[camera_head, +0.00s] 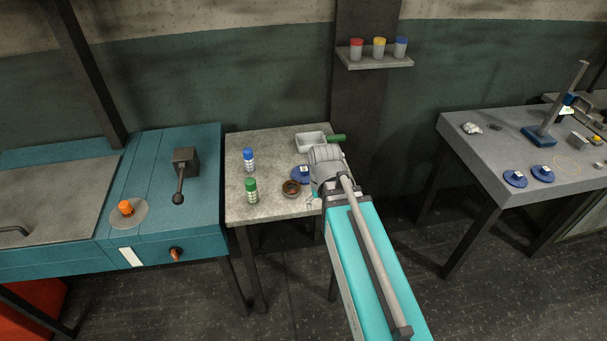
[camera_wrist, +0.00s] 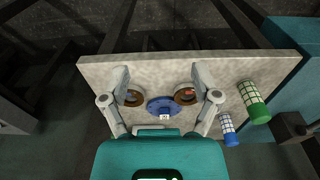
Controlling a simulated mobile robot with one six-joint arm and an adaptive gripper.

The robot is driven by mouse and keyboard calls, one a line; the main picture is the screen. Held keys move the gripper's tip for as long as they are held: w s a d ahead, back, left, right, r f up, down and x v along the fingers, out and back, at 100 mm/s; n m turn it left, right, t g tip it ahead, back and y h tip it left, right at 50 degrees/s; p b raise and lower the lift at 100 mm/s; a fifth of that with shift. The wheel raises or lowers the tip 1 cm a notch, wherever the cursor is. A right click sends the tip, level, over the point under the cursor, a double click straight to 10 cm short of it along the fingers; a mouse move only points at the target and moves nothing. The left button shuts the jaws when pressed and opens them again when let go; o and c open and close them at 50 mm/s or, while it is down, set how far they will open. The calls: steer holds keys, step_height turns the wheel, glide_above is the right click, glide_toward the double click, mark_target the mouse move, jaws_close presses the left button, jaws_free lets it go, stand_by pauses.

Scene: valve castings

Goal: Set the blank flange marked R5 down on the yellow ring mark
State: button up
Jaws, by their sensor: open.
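A blue blank flange (camera_wrist: 162,105) with a small white label lies on the small grey table, between my gripper's two spread fingers in the wrist view. It also shows in the head view (camera_head: 301,175), partly hidden by my arm. My gripper (camera_wrist: 162,76) is open and empty above this table. Two more blue flanges, a left one (camera_head: 515,178) and a right one (camera_head: 542,173), lie with white labels on the right-hand bench. I cannot read any label, so I cannot tell which is R5. The thin yellow ring mark (camera_head: 567,165) is on that bench, right of them, and looks empty.
Rusty brown rings (camera_wrist: 186,95) (camera_wrist: 132,97) flank the flange near my fingers. A green-banded can (camera_head: 251,190), a blue-banded can (camera_head: 249,160) and a white tray (camera_head: 311,141) share the small table (camera_head: 240,212). A blue-based stand (camera_head: 540,136) rises behind the bench flanges.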

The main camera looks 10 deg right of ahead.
mark_target(304, 169)
steer(key=w+r+t, duration=0.2)
steer(key=w+t, duration=0.2)
steer(key=w, duration=1.6)
steer(key=shift+p, duration=0.35)
steer(key=shift+w+d+f, duration=0.1)
steer(key=b+x, duration=0.7)
steer(key=shift+w+f, duration=0.1)
steer(key=shift+f, duration=0.3)
steer(key=shift+w+f+b, duration=0.15)
steer(key=shift+f+b, duration=0.1)
steer(key=shift+b, duration=0.25)
steer(key=b+x, duration=0.2)
steer(key=x, duration=0.1)
steer(key=shift+w+b, duration=0.35)
steer(key=shift+b, duration=0.05)
steer(key=shift+b+x, duration=0.85)
steer(key=shift+x, duration=0.05)
steer(key=shift+c, duration=0.3)
